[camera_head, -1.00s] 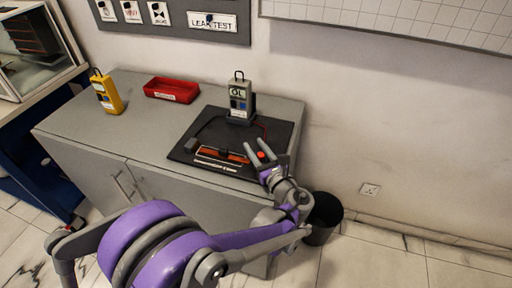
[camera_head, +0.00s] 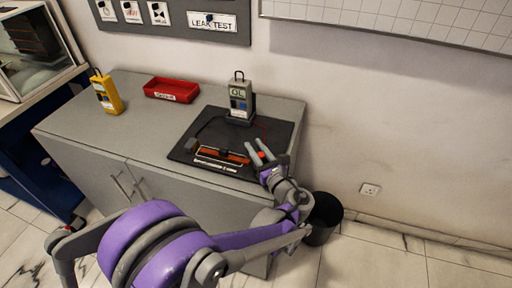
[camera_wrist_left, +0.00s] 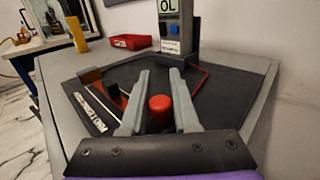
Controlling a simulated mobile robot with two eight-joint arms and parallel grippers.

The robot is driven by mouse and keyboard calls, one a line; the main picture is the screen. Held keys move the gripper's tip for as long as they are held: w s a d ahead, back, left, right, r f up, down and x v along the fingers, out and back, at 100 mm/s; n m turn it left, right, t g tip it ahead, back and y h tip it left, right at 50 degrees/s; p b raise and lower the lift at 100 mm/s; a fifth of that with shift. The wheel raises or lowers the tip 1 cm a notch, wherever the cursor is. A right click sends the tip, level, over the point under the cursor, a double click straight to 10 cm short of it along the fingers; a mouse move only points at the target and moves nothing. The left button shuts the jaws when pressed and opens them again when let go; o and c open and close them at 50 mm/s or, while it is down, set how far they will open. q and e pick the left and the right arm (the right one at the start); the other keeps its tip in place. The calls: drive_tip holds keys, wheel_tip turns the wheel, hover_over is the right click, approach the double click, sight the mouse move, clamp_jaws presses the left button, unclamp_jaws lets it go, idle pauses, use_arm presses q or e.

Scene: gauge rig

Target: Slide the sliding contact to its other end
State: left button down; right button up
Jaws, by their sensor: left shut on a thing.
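In the left wrist view the red knob (camera_wrist_left: 160,107) stands between my fingers. The contact's lower part is hidden by the gripper. My right gripper is not in view.
A grey meter (camera_head: 240,97) reading OL stands at the back of the board. A red tray (camera_head: 171,91) and a yellow device (camera_head: 106,94) stand on the cabinet (camera_head: 140,116) to the left. A dark bin (camera_head: 323,216) stands on the floor at right.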

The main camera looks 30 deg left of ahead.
sight(243, 156)
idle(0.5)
use_arm(q)
drive_tip(key=a, duration=0.1)
drive_tip(key=s+a, duration=0.1)
drive_tip(key=a, duration=0.1)
drive_tip(key=shift+a, duration=0.3)
drive_tip(key=shift+r, duration=0.1)
drive_tip(key=c, duration=1)
unclamp_jaws()
drive_tip(key=shift+a, duration=0.15)
drive_tip(key=o, duration=0.3)
drive_tip(key=shift+s+a, duration=0.15)
drive_tip(key=shift+a, duration=0.1)
drive_tip(key=shift+o, duration=0.2)
drive_tip(key=shift+d, duration=0.1)
drive_tip(key=shift+d, duration=0.15)
drive_tip(key=v, duration=1)
drive_tip(key=shift+s+d+p, duration=0.2)
drive_tip(key=shift+p, duration=0.1)
